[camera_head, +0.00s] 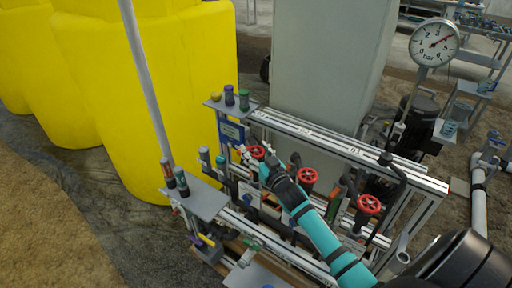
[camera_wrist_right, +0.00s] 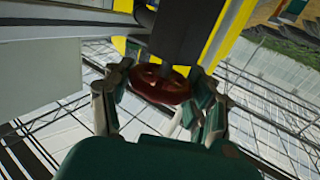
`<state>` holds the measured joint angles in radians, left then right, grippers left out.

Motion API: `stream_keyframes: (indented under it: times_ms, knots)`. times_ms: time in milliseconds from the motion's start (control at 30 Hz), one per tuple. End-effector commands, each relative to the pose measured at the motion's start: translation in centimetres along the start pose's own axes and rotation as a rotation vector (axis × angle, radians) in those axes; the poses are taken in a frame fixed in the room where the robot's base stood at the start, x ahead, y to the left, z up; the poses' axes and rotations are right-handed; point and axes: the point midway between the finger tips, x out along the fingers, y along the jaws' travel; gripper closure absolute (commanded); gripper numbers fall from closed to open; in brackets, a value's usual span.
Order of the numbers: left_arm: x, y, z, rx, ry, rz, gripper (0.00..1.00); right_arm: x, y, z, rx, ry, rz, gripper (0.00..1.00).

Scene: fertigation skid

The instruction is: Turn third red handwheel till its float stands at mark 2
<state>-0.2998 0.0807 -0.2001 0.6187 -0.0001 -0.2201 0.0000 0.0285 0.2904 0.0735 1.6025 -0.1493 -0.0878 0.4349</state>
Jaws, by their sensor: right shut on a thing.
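Three red handwheels sit in a row on the skid in the head view: a left one (camera_head: 257,152), a middle one (camera_head: 308,175) and a right one (camera_head: 369,204). My right gripper (camera_head: 264,164) is at the left handwheel. In the right wrist view my right gripper's fingers (camera_wrist_right: 160,88) stand on both sides of a dark red handwheel (camera_wrist_right: 161,84) and are shut on its rim. A dark stem runs from the wheel. The float and its marks cannot be made out in either view. My left gripper is not in view.
A metal rail frame (camera_head: 405,172) runs behind the wheels. A small shelf with coloured bottles (camera_head: 230,97) stands at the left end, another shelf (camera_head: 203,203) in front. A pole (camera_head: 146,80) rises at left. Yellow tanks (camera_head: 150,90) and a grey cabinet (camera_head: 325,60) stand behind; a bar gauge (camera_head: 434,43) is at right.

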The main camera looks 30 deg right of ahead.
Motion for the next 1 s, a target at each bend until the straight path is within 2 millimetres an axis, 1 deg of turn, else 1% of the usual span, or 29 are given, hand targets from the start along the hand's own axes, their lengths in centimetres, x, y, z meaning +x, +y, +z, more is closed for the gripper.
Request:
stream_keyframes:
  times_ms: [67,400,433,600,867,967,1000]
  knots:
    - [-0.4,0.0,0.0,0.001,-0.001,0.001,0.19,0.0,0.1,-0.2,-0.004,0.0,-0.023,0.75]
    - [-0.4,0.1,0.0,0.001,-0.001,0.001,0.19,0.0,0.1,0.0,0.002,0.0,-0.036,0.75]
    - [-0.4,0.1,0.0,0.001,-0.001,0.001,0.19,0.0,0.1,0.0,0.002,0.0,-0.036,0.42]
    - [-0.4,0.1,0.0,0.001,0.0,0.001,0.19,0.0,0.1,0.0,0.002,0.0,-0.036,0.2]
    - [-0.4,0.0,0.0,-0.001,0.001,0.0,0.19,-0.1,0.1,0.0,0.002,0.0,-0.035,0.19]
    - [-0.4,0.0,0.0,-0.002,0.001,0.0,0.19,-0.6,0.1,0.1,0.002,-0.001,-0.035,0.19]
    - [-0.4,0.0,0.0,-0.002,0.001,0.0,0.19,-1.0,0.1,0.1,0.002,-0.001,-0.035,0.19]
